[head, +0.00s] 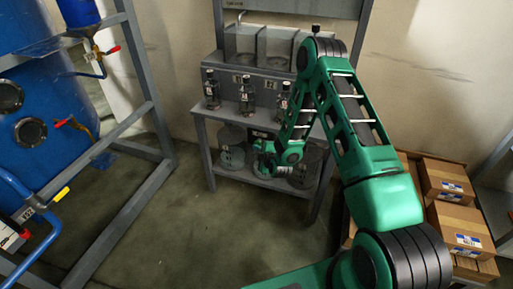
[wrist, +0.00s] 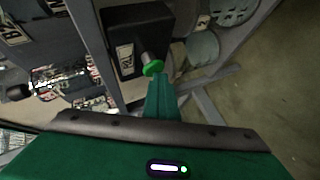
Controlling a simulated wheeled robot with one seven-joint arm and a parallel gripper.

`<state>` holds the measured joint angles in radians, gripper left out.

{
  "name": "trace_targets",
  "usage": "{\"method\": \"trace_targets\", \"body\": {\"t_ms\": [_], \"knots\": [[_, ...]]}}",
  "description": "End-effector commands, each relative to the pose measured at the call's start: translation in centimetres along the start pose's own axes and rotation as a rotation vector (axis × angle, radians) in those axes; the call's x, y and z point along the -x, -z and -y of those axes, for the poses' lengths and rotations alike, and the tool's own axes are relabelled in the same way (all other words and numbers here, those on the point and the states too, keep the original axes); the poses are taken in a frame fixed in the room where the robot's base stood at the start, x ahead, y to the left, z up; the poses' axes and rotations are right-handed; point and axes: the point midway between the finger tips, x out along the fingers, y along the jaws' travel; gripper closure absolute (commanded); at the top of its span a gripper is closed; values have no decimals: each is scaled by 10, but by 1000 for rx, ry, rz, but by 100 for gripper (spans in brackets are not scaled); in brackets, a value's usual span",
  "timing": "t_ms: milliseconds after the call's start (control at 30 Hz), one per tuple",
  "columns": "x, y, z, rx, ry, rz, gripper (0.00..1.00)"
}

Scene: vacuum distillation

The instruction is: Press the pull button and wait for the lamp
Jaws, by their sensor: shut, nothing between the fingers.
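In the wrist view a black box (wrist: 126,30) with a white label carries a short metal stem ending in a round green button (wrist: 152,68). My gripper (wrist: 161,77) is shut and empty, with its green fingertips right at the button's lower right edge. I cannot tell whether they touch it. In the head view my gripper (head: 262,148) reaches in under the front of the grey bench, and my arm hides part of that area. The button cannot be made out in the head view. I cannot pick out a lamp in either view.
The grey bench (head: 203,152) holds dark valve bottles (head: 246,94) and clear tanks (head: 243,44), with round vessels (head: 232,148) on its lower shelf. A blue tank (head: 45,110) in a grey frame stands left. Cardboard boxes (head: 456,228) stand right. The floor (head: 210,235) in front is clear.

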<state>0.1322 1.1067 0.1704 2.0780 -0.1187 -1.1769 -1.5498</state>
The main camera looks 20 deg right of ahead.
Motion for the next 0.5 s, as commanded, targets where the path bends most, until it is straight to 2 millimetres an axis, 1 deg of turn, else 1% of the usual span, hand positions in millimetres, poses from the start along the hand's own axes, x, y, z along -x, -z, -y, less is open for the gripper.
{"method": "trace_targets", "body": {"t_ms": [500], "knots": [[32,23,25,-2,6,-1,100]]}}
